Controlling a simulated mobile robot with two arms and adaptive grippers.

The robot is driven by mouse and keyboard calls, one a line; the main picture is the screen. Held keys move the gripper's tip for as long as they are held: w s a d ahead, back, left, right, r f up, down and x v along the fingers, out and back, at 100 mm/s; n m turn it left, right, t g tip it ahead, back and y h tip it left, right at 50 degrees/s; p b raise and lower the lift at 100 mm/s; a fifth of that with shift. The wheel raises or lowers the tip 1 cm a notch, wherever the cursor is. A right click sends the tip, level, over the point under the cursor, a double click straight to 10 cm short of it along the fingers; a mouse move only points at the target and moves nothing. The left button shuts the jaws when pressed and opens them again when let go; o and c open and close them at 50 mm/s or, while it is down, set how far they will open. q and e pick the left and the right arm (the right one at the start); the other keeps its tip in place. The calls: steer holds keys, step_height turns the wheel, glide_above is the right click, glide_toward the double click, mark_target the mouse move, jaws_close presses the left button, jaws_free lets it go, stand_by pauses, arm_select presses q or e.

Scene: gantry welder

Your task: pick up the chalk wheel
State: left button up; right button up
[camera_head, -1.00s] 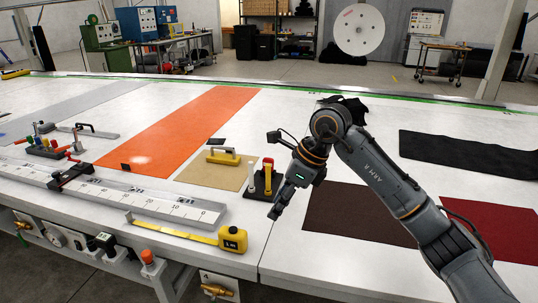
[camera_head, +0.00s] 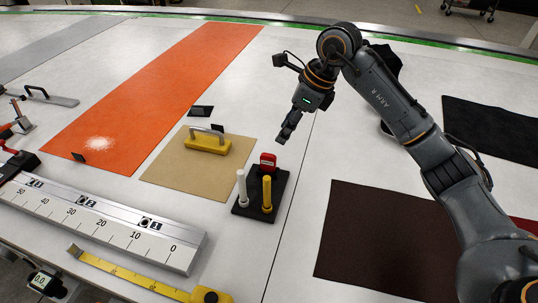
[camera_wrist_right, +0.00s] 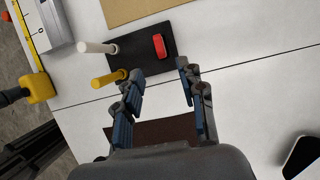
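A small black tray (camera_head: 246,207) stands on the white table. It holds an upright white stick (camera_head: 242,187), an upright yellow stick (camera_head: 267,193) and a small red piece with a pale mark (camera_head: 268,162), which may be the chalk wheel. My right gripper (camera_head: 287,132) hangs above the table, behind and slightly right of the tray in the head view, apart from it. In the right wrist view the gripper (camera_wrist_right: 158,75) has its fingers spread with nothing between them. There the red piece (camera_wrist_right: 159,46) lies on the tray beyond the fingertips. My left gripper is not in view.
A ruler bar (camera_head: 105,221) and yellow tape measure (camera_head: 140,280) lie in front. A brown sheet (camera_head: 370,245) lies right. Bare white table surrounds the tray's right side.

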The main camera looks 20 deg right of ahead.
mark_target(271, 155)
steer(key=x, duration=0.3)
steer(key=p+x, duration=0.1)
steer(key=x, duration=0.3)
steer(key=shift+s, duration=0.2)
steer(key=shift+w+a+f+p, duration=0.1)
steer(key=shift+a+f+p, duration=0.1)
steer(key=shift+f+p, duration=0.3)
steer(key=p+x, duration=0.1)
steer(key=x, duration=0.2)
steer(key=shift+f, duration=0.3)
steer(key=shift+w+a+f+p, duration=0.1)
steer(key=shift+w+f+p, duration=0.1)
steer(key=shift+f+p, duration=0.15)
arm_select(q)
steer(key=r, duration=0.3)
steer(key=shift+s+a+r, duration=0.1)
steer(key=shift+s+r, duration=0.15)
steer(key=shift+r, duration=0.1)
arm_select(e)
jaws_close()
